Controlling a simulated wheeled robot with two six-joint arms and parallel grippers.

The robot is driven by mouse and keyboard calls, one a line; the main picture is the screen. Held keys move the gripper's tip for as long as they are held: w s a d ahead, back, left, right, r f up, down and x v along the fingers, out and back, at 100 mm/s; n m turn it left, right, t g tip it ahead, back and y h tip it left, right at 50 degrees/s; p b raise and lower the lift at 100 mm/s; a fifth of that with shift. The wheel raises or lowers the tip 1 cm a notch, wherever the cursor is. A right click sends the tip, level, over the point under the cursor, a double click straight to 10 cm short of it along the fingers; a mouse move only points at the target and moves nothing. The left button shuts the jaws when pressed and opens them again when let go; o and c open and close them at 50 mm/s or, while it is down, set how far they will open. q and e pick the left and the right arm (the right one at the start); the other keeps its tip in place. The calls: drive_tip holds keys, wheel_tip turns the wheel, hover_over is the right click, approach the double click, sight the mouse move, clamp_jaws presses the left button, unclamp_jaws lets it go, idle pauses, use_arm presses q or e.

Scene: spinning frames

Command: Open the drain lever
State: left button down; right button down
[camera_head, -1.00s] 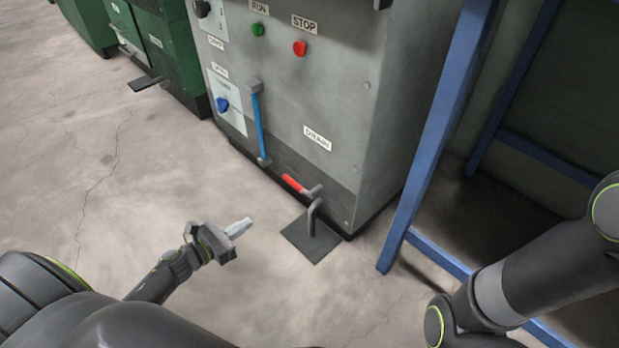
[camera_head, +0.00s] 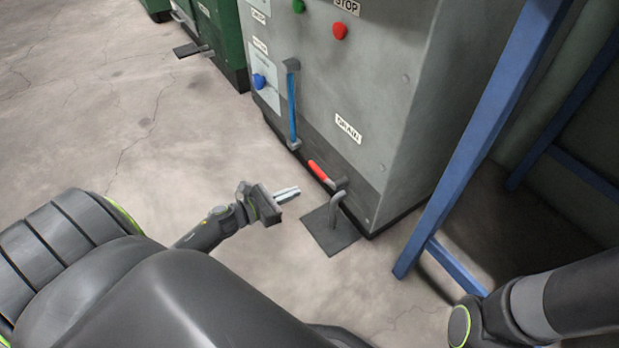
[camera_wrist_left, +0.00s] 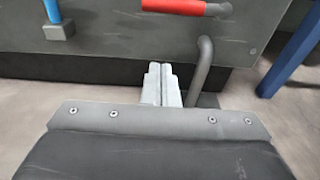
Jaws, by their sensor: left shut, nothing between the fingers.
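The drain lever (camera_head: 321,173) has a red handle and sits low on the grey machine, under the white DRAIN label (camera_head: 348,128). A bent grey pipe (camera_head: 337,207) comes down below it over a dark floor plate (camera_head: 322,237). My left gripper (camera_head: 298,191) is shut and empty, in front of the machine and a little below and left of the red handle, apart from it. In the left wrist view the closed fingers (camera_wrist_left: 161,86) point at the machine's lower edge, with the red handle (camera_wrist_left: 174,6) above them at the top edge. My right gripper is out of view.
The grey machine (camera_head: 385,120) carries a blue vertical handle (camera_head: 292,105) left of the lever, plus a red button (camera_head: 339,31). A blue frame post (camera_head: 470,150) stands to the right. Green machines (camera_head: 222,30) stand at the back left. The floor at left is clear.

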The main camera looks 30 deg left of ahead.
use_arm(q)
drive_tip(key=b+x, duration=0.2)
drive_tip(key=x, duration=0.6)
drive_tip(key=r, duration=0.1)
drive_tip(key=s+r+p, duration=0.1)
drive_tip(key=r, duration=0.2)
drive_tip(key=shift+s+a+r+p, duration=0.1)
drive_tip(key=shift+s+a+p, duration=0.15)
drive_tip(key=shift+a+p, duration=0.1)
